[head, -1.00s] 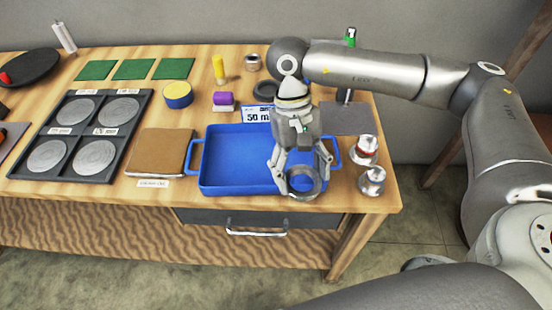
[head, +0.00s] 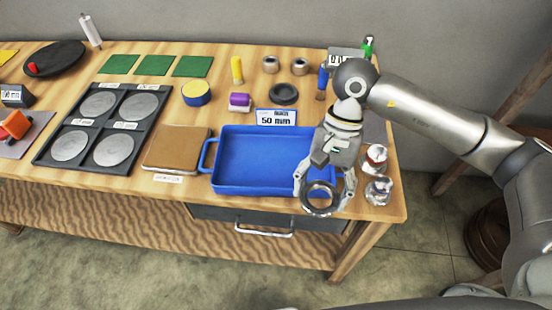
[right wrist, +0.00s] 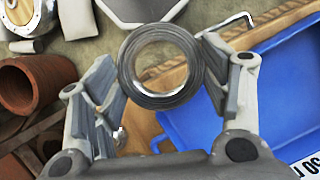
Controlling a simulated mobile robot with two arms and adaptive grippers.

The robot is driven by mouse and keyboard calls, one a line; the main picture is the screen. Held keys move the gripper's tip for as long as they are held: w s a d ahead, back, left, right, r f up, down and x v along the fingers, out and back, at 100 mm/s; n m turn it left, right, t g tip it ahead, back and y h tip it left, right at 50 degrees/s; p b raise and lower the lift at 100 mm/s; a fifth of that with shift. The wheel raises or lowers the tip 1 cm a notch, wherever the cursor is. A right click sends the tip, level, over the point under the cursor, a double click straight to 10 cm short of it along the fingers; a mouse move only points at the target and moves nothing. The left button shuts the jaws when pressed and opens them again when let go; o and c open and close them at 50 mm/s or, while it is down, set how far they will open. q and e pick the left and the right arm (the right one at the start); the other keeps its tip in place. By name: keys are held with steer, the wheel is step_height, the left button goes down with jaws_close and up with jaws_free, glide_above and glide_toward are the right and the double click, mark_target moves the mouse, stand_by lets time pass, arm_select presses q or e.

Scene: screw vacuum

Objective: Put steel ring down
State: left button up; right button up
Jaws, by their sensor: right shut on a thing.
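My right gripper (head: 323,193) is shut on the steel ring (head: 322,212), with a finger on either side of it. In the head view the ring overlaps the front right corner of the blue tray (head: 262,158) and the table's front edge. In the right wrist view the ring (right wrist: 160,101) sits between the fingers, with wood, floor and part of the tray (right wrist: 255,95) behind it. It appears held up, but its exact height is unclear. The tray's visible floor is bare. My left gripper is out of view.
Two shiny metal pieces (head: 376,158) (head: 378,190) stand close to the right of the gripper. A "50 mm" sign (head: 276,119) stands behind the tray. A brown board (head: 177,148) lies left of it. A dark ring (head: 284,94) and small cylinders are farther back.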

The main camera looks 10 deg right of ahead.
mark_target(306, 199)
steer(key=r+m+p, duration=0.1)
steer(key=m, duration=0.1)
steer(key=a+m+t+y+p, duration=0.1)
steer(key=m, duration=0.2)
steer(key=a+r+m+t+p, duration=0.1)
steer(key=m, duration=0.1)
steer(key=shift+r+y, duration=0.3)
steer(key=shift+y, duration=0.1)
steer(key=w+d+f+m+t+p, duration=0.1)
steer(key=w+f+m+p, duration=0.1)
steer(key=w, duration=0.2)
steer(key=w+d+f+m+t+p, duration=0.1)
steer(key=w+d+f+m, duration=0.1)
steer(key=w, duration=0.3)
steer(key=w+d+f+m+p, duration=0.1)
steer(key=w+f+m+p, duration=0.1)
steer(key=w, duration=0.3)
steer(key=shift+d+f+m+t+p, duration=0.3)
steer(key=shift+f+m+t+p, duration=0.15)
steer(key=shift+f, duration=0.7)
step_height(306, 199, down, 2)
steer(key=shift+f+p, duration=0.1)
steer(key=shift+p, duration=0.6)
steer(key=shift+w+f, duration=0.1)
steer(key=shift+f, duration=0.2)
